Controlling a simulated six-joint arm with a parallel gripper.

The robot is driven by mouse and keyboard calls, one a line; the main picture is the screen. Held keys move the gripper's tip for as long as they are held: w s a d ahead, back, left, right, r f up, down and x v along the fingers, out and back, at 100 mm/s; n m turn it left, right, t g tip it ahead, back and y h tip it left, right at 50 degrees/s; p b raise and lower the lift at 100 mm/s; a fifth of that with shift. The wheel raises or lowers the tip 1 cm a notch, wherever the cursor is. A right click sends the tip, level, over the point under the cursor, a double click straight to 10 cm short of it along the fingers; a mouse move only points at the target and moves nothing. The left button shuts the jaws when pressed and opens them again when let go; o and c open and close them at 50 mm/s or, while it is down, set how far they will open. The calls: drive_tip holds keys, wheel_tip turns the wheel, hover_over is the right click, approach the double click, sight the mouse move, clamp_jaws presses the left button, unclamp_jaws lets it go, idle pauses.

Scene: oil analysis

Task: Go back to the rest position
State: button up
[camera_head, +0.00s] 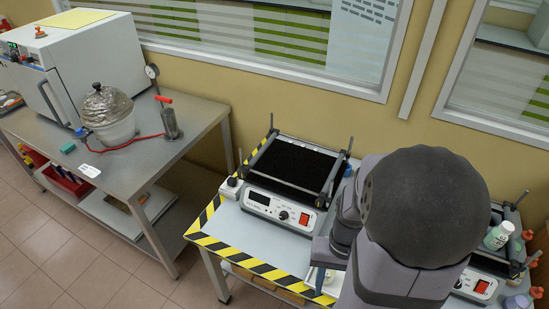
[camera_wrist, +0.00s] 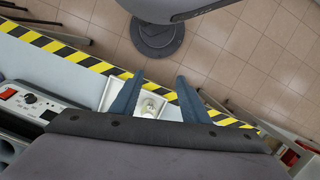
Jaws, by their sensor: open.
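My gripper (camera_wrist: 157,93) shows in the wrist view with its two blue-grey fingers apart. It is open. Between and beyond the fingers lies a white tray (camera_wrist: 108,98) with a small pale round item (camera_wrist: 150,106) on it; I cannot tell what that item is. A corner of the white tray (camera_head: 330,279) shows just left of my arm.
A shaker (camera_head: 290,211) with a black platform stands on the table edged in yellow-black tape (camera_head: 262,268). A second shaker holding a white bottle (camera_head: 498,236) is at the right. A metal bench (camera_head: 135,160) with an oven (camera_head: 80,65) and a foil-covered vessel (camera_head: 108,115) stands left.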

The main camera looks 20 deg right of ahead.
drive_tip(key=w+a+r+n+t+h+b, duration=0.1)
drive_tip(key=w+a+r+n+t+b, duration=0.1)
drive_tip(key=w+a+n, duration=0.55)
wheel_tip(320, 180, down, 54)
drive_tip(key=s+a+m+b, duration=0.1)
drive_tip(key=b, duration=5.2)
drive_tip(key=shift+s+a+r+m, duration=0.15)
drive_tip(key=shift+s+a+m, duration=0.1)
drive_tip(key=shift+s+m, duration=0.15)
drive_tip(key=shift+c, duration=0.7)
